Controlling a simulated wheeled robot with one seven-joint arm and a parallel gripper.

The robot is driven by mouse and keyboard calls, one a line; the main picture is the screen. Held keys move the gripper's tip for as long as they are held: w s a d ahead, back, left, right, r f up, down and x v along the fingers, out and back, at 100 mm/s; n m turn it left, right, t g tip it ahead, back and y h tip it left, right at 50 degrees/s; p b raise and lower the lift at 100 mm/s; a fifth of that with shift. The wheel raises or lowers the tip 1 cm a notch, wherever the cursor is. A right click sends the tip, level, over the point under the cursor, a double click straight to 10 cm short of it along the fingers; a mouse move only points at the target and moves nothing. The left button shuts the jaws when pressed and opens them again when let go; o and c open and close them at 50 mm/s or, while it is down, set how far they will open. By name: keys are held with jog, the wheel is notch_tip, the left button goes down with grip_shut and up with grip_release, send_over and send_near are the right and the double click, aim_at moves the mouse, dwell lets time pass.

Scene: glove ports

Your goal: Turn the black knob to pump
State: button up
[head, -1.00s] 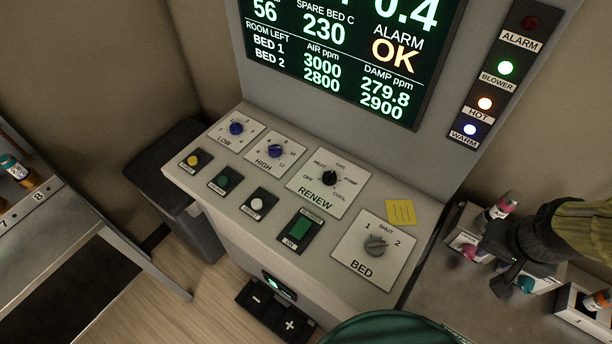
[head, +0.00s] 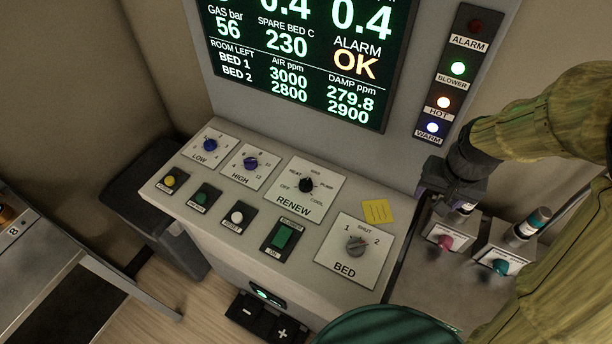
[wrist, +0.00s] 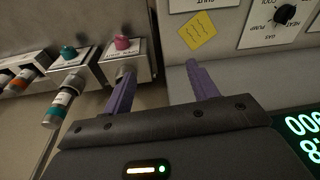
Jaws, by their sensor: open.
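The black knob (head: 306,185) sits on the white RENEW plate (head: 290,205) of the sloping console, with OFF, HEAT, GAS, PUMP and COOL marked around it. Its pointer is too small to read surely. The knob also shows at the top right of the wrist view (wrist: 285,14), upside down with its plate. My gripper (head: 428,192) is to the right of the console in the head view, apart from the knob. In the wrist view its two purple fingers (wrist: 160,78) stand wide apart with nothing between them.
The grey BED knob (head: 356,245) and a yellow note (head: 377,211) lie between my gripper and the RENEW plate. Blue knobs (head: 210,145) and several buttons are further left. Small holders with pink (head: 445,242) and teal (head: 500,266) knobs stand at the right.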

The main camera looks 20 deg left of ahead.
jog(key=w+a+r+g+p, duration=0.1)
jog(key=w+a+p, duration=0.1)
jog(key=w+a, duration=0.5)
jog(key=n+g+p, duration=0.1)
jog(key=n+p, duration=0.1)
jog(key=p, duration=0.1)
send_over(306, 182)
jog(key=shift+f+h, duration=0.2)
jog(key=shift+h, duration=0.1)
jog(key=shift+a+f, duration=0.1)
notch_tip(306, 182, down, 17)
jog(key=p, duration=0.6)
jog(key=shift+f, duration=0.1)
jog(key=shift+c, duration=0.2)
jog(key=c, duration=1)
